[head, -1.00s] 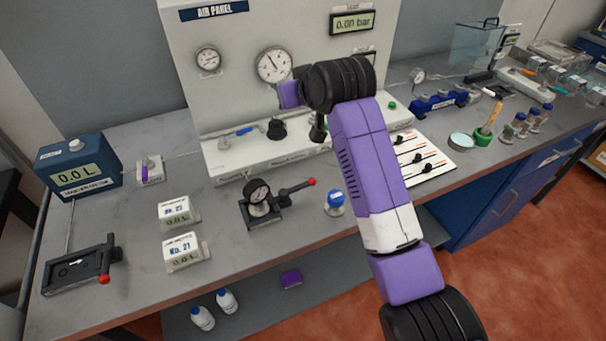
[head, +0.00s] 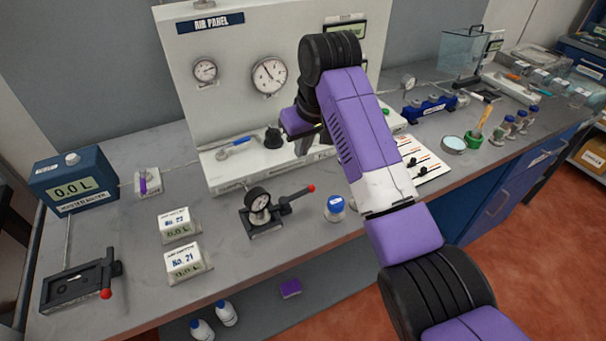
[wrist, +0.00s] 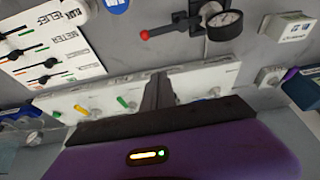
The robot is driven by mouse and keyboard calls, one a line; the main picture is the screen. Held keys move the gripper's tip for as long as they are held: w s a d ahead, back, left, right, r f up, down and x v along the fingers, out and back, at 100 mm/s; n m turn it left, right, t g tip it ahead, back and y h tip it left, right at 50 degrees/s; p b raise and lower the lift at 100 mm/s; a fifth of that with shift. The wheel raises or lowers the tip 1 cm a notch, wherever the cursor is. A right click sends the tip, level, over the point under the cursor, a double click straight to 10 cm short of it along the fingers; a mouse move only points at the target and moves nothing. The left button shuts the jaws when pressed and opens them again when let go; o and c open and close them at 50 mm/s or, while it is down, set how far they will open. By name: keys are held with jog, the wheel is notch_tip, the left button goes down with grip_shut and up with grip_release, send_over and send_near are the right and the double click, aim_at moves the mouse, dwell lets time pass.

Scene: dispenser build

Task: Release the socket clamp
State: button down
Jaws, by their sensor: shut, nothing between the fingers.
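A black clamp base (head: 266,227) with a lever ending in a red ball (head: 311,188) sits mid-bench, holding a round black gauge (head: 258,200) upright. In the wrist view the gauge (wrist: 222,25) and the red ball (wrist: 144,36) show at the top. A second black fixture (head: 75,288) with a red-ball lever (head: 106,294) lies at the bench's left end. No label marks either as the socket clamp. My gripper (wrist: 158,88) is shut and empty, its fingers over the air panel's front ledge, apart from both levers. In the head view my arm partly hides it.
The air panel (head: 205,50) stands behind, with a blue-handled valve (head: 237,144) and black knob (head: 273,138) on its ledge. A blue-capped bottle (head: 335,207) stands right of the gauge. Two white boxes (head: 175,225) (head: 184,263) are at left.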

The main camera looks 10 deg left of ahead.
aim_at(292, 198)
jog(key=p+x, duration=0.1)
jog(key=x, duration=0.9)
jog(key=shift+s+d+f+p, duration=0.2)
jog(key=shift+s+d+p, duration=0.4)
jog(key=shift+s, duration=0.2)
jog(key=shift+s+d+f+p, duration=0.15)
jog(key=shift+s+d+p, duration=0.45)
jog(key=shift+s, duration=0.15)
